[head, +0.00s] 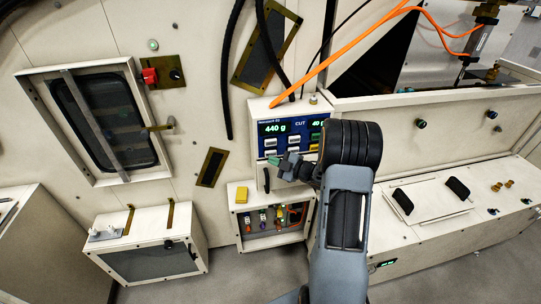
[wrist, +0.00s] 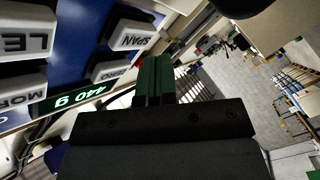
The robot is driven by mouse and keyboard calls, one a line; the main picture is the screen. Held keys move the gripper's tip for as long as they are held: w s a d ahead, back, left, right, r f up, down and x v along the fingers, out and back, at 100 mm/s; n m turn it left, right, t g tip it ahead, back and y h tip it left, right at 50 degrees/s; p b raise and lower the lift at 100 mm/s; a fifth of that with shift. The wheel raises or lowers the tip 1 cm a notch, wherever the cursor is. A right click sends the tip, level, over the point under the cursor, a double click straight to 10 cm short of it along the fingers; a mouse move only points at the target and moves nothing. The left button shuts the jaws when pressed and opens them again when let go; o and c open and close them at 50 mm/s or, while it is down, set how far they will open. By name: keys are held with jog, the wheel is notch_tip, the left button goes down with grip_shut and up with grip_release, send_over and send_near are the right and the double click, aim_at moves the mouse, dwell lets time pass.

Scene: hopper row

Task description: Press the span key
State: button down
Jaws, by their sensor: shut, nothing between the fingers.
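The span key (wrist: 131,39) is a pale raised key lettered SPAN on the blue panel. It lies left of and above my fingertips in the wrist view. The zero key (wrist: 110,68) is beside it, nearer the green 440 g display (wrist: 73,97). My gripper (wrist: 152,80) is shut and empty, its green fingertips apart from the span key in the picture; the depth gap is hard to judge. In the head view my gripper (head: 286,164) is in front of the lower part of the indicator panel (head: 284,134). Key lettering is too small to read there.
Two more pale keys (wrist: 24,41) with partly cut-off lettering are at the wrist view's left. An orange cable (head: 340,60) and dark hoses pass above the panel. Below is an open box (head: 243,221) with wiring. My arm hides the panel's right side.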

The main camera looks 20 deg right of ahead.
jog(key=shift+w+f, duration=0.1)
jog(key=shift+w, duration=0.1)
dwell(0.5)
jog(key=shift+w+b, duration=0.25)
jog(key=shift+b, duration=0.05)
jog(key=shift+w+d, duration=0.15)
jog(key=shift+w, duration=0.25)
dwell(0.7)
jog(key=shift+s, duration=0.1)
jog(key=shift+s+a+b, duration=0.2)
jog(key=shift+s+b, duration=0.2)
jog(key=shift+s, duration=0.35)
jog(key=shift+s, duration=0.1)
jog(key=shift+s+a, duration=0.25)
jog(key=shift+s, duration=0.95)
jog(key=shift+s+a, duration=0.2)
jog(key=shift+s, duration=0.95)
